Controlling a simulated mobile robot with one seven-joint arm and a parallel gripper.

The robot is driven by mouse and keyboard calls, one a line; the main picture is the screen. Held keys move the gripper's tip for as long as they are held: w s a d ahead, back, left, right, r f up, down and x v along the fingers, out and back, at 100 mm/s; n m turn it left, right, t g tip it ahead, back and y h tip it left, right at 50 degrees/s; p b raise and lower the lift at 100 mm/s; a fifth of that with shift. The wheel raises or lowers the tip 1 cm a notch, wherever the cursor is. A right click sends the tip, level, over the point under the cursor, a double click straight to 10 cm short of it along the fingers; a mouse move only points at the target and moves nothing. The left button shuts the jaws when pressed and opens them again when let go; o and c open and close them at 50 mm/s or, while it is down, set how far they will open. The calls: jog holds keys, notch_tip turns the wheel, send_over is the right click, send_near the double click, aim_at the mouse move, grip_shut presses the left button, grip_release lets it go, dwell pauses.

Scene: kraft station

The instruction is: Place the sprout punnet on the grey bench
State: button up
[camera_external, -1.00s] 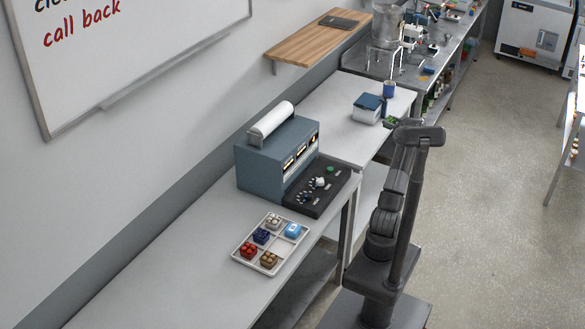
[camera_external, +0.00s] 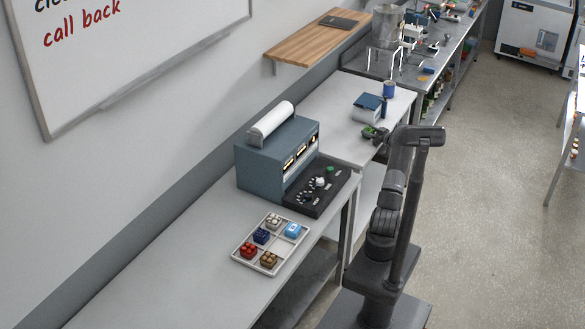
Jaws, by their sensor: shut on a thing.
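My gripper (camera_external: 379,138) is at the near right edge of the white table (camera_external: 338,139) beyond the blue-grey machine, in front of the blue-and-white box. It is shut on a small green thing, the sprout punnet (camera_external: 368,132), which is partly hidden by the gripper and small in view. I cannot tell whether the punnet touches the table top. The grey bench could be the near bench (camera_external: 165,262) or the metal one at the back (camera_external: 455,42); I cannot tell which.
The blue-grey machine (camera_external: 262,168) with a paper roll and black control panel (camera_external: 325,197) stands on the near bench. A white tray (camera_external: 242,256) of coloured pieces lies in front. A blue-and-white box (camera_external: 366,108) and blue cup (camera_external: 389,90) stand on the white table.

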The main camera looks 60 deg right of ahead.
jog(key=shift+f, duration=0.2)
jog(key=shift+f, duration=0.1)
jog(key=o, duration=1)
jog(key=shift+o, duration=0.2)
jog(key=shift+o, duration=0.5)
jog(key=s+a, duration=0.2)
jog(key=s, duration=0.8)
jog(key=shift+s, duration=0.35)
